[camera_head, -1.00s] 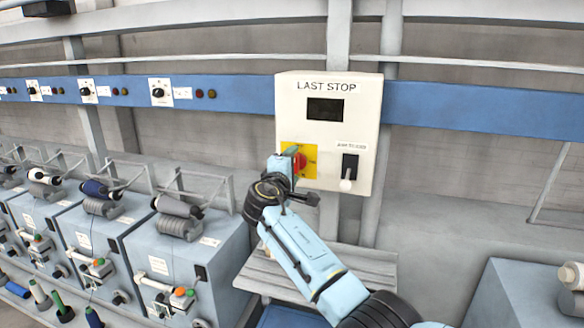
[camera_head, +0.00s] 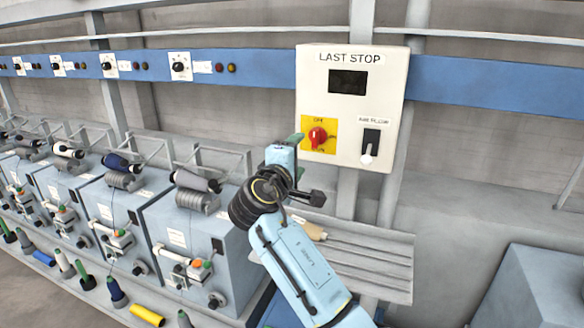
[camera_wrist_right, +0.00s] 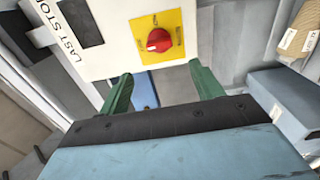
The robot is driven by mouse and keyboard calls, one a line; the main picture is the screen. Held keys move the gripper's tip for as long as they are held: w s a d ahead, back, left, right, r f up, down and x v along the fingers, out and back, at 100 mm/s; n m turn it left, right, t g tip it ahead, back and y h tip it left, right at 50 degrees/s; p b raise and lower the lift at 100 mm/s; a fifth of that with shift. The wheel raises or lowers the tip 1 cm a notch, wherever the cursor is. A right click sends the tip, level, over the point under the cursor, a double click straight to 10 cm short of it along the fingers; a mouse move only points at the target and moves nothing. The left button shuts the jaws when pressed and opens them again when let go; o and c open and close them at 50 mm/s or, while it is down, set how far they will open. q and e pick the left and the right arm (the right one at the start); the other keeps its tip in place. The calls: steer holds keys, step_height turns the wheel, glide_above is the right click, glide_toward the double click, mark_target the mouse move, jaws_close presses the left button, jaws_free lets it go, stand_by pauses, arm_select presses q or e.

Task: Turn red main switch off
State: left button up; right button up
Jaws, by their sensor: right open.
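The red main switch (camera_head: 318,137) is a round red knob on a yellow plate (camera_head: 308,147), on the lower left of the white box marked LAST STOP (camera_head: 391,75). In the right wrist view the knob (camera_wrist_right: 159,40) shows beyond the fingers, with its yellow plate (camera_wrist_right: 173,22). Its exact turn position is hard to read. My right gripper (camera_head: 296,139) is just left of the knob in the head view. Its green fingers (camera_wrist_right: 160,75) are open and empty, apart from the knob. My left gripper is out of view.
The box also has a dark display (camera_head: 348,81) and a black switch with a white lever (camera_head: 367,158). Below is a grey slatted shelf (camera_head: 370,262) with a tan cone. Grey-blue spinning machines (camera_head: 190,235) stand at the left.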

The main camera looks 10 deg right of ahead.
steer(key=shift+v, duration=1.5)
steer(key=s+f+n+g+y+b, duration=0.1)
steer(key=s+f+g+y+b, duration=0.15)
steer(key=f, duration=1.75)
steer(key=s+f+g+y+b, duration=0.1)
steer(key=f+g+y+b, duration=0.2)
steer(key=f, duration=1.7)
steer(key=s+d+f+g+y+b, duration=0.1)
steer(key=s+f, duration=0.4)
steer(key=f, duration=0.4)
steer(key=s+d+f+g+y+b, duration=0.1)
steer(key=s+f, duration=0.4)
steer(key=f, duration=0.3)
steer(key=s+d+f+m+g+y+b, duration=0.2)
steer(key=s+d+f+m+g+b, duration=0.15)
steer(key=s+f, duration=1.4)
steer(key=s+d+f+m+g+b, duration=0.1)
steer(key=s+d+f+m, duration=0.1)
steer(key=s, duration=0.7)
steer(key=s+d+f+m+g, duration=0.1)
steer(key=s+d+f+m, duration=0.1)
steer(key=s+f, duration=0.3)
steer(key=s+d+f+m+g+b, duration=0.1)
steer(key=s+f, duration=0.3)
steer(key=s, duration=0.9)
steer(key=shift+d+m+b, duration=0.35)
steer(key=shift+d+m, duration=0.25)
steer(key=shift+m, duration=0.15)
steer(key=shift+y, duration=0.25)
